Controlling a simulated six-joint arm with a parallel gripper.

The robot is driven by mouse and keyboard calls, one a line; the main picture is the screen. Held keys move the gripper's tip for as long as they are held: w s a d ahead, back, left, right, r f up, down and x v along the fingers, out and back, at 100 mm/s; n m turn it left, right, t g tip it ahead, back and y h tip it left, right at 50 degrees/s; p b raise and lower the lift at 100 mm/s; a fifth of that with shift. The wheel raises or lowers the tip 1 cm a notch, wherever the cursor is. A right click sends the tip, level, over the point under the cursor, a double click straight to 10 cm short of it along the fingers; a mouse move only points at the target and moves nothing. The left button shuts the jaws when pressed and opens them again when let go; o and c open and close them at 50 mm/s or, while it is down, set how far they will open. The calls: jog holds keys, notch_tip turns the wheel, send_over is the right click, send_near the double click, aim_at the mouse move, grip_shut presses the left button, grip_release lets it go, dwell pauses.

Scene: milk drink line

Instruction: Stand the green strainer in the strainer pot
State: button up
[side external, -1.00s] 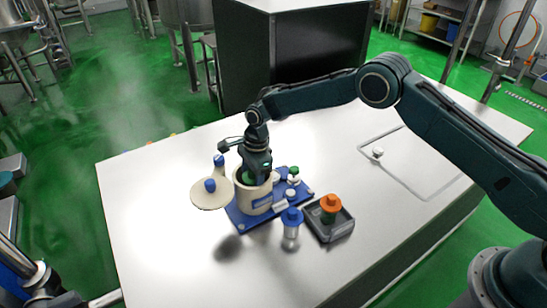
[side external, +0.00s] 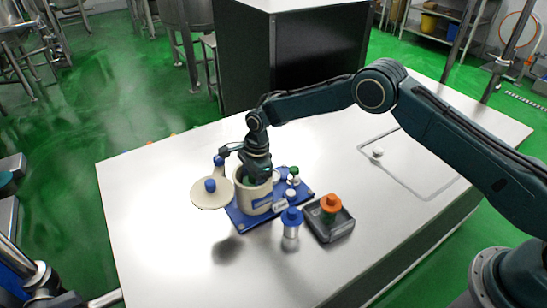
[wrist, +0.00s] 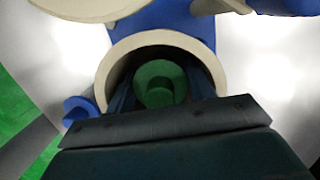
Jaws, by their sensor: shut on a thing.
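In the wrist view the pot's rim (wrist: 205,57) surrounds my gripper (wrist: 160,92), which is shut on the green strainer (wrist: 152,72). The strainer's round green top shows between the fingers, inside the pot's mouth. Its lower part is hidden, so I cannot tell whether it touches the pot's floor.
A cream round lid with a blue knob (side external: 201,196) lies left of the pot. A blue-topped metal cylinder (side external: 291,232) stands in front. A grey tray (side external: 345,225) holds an orange-topped green piece (side external: 331,203). Small white and green-capped items stand on the blue base (side external: 238,222). The right side of the table is mostly clear.

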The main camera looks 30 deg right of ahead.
jog(key=shift+f, duration=0.4)
jog(key=o, duration=1)
jog(key=shift+o, duration=0.2)
jog(key=shift+r, duration=0.15)
jog(key=shift+o, duration=0.3)
notch_tip(320, 180, up, 12)
jog(key=d, duration=0.2)
jog(key=shift+r, duration=0.7)
